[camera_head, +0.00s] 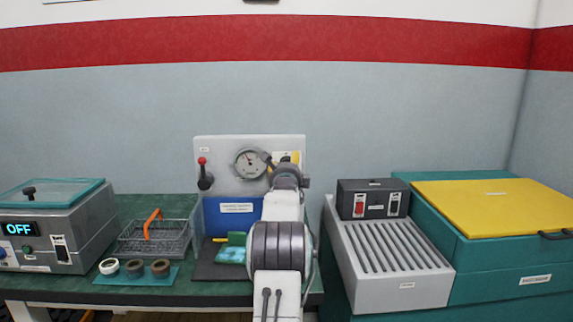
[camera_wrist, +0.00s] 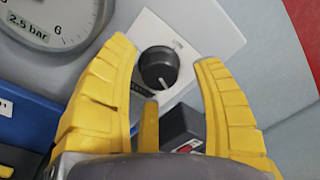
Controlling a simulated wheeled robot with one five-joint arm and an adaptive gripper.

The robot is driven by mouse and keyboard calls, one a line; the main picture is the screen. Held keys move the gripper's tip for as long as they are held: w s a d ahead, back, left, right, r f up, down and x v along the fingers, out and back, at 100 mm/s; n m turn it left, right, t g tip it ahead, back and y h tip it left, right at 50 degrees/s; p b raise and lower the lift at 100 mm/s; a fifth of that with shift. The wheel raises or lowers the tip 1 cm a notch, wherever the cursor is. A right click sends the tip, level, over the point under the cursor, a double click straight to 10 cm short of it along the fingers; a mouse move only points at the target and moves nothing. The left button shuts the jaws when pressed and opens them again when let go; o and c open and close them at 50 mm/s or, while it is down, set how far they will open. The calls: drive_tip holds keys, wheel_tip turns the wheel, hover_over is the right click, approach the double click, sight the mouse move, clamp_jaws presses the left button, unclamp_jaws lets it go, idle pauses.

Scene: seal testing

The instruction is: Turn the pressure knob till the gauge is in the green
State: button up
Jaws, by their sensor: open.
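The pressure gauge (camera_head: 250,162) is a round white dial on the upright grey panel (camera_head: 222,148). Its needle and green zone are too small to read in the head view. Part of its face shows at the upper left of the wrist view (camera_wrist: 45,18), with a "2.5 bar" label and a 6, but no needle. The dark round knob (camera_wrist: 152,68) with a pale pointer mark sits on a white plate (camera_wrist: 180,48). My gripper (camera_wrist: 166,52) is open, its yellow fingers on either side of the knob in the picture, with no visible contact. My arm hides the knob in the head view.
A red-tipped lever (camera_head: 204,174) stands left of the gauge. A dark switch box (camera_head: 373,199) sits on a grey slatted unit (camera_head: 390,262) at the right. A wire basket (camera_head: 155,238) and a box reading OFF (camera_head: 50,236) are at the left.

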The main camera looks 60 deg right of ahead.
drive_tip(key=shift+w+d, duration=0.2)
drive_tip(key=shift+d, duration=0.2)
drive_tip(key=shift+c, duration=0.2)
drive_tip(key=c, duration=1.2)
drive_tip(key=shift+o, duration=0.2)
drive_tip(key=shift+n+b, duration=0.3)
drive_tip(key=shift+b, duration=0.1)
